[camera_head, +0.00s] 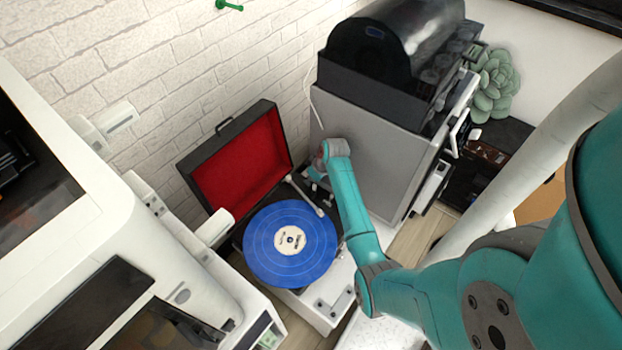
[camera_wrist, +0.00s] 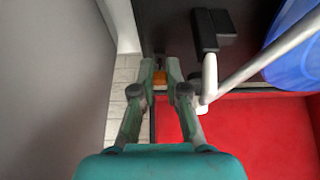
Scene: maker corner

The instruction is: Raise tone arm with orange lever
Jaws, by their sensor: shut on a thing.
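The orange lever (camera_wrist: 159,78) shows in the wrist view between the fingertips of my gripper (camera_wrist: 160,70), which is shut on it. The silver tone arm (camera_wrist: 265,55) with its white rear end (camera_wrist: 209,78) lies just right of the fingers. In the head view the tone arm (camera_head: 304,194) reaches toward the edge of the blue record (camera_head: 268,258). I cannot tell its height above the record. The record also shows in the wrist view (camera_wrist: 292,60). My wrist hides the lever in the head view.
The record player's red-lined lid (camera_head: 240,165) stands open at the back. A grey cabinet (camera_head: 365,150) rises close behind my gripper, with a black machine (camera_head: 400,55) on top. A white machine (camera_head: 120,230) stands at the left. A white brick wall is behind.

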